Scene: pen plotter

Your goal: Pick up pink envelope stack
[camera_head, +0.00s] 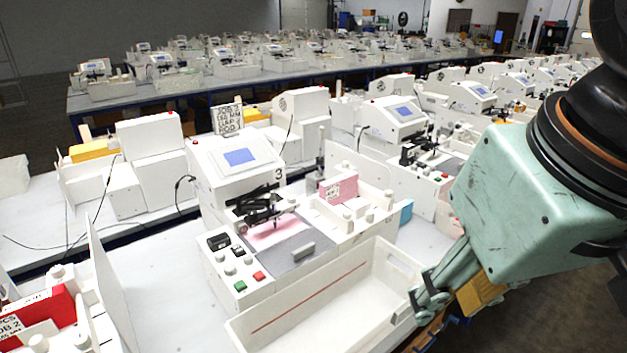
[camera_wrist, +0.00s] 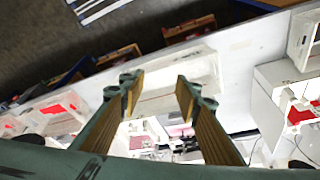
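The pink envelope stack (camera_head: 340,188) stands upright in a white holder on the right side of the plotter marked 3, with a white label on its front. Another pink sheet (camera_head: 277,231) lies flat under the plotter's pen arm. My gripper (camera_head: 432,296) is at the right end of the white bin, to the right of and nearer than the stack. In the wrist view my gripper (camera_wrist: 158,92) is open, with nothing between its fingers. Small pink patches (camera_wrist: 180,131) show beyond the fingers there; I cannot tell which is the stack.
An empty white bin (camera_head: 385,312) stands in front of the plotter (camera_head: 238,158). White posts and walls surround the stack's holder. A red stack (camera_head: 40,312) sits at a station on the left. The white table (camera_head: 150,275) is clear between the stations.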

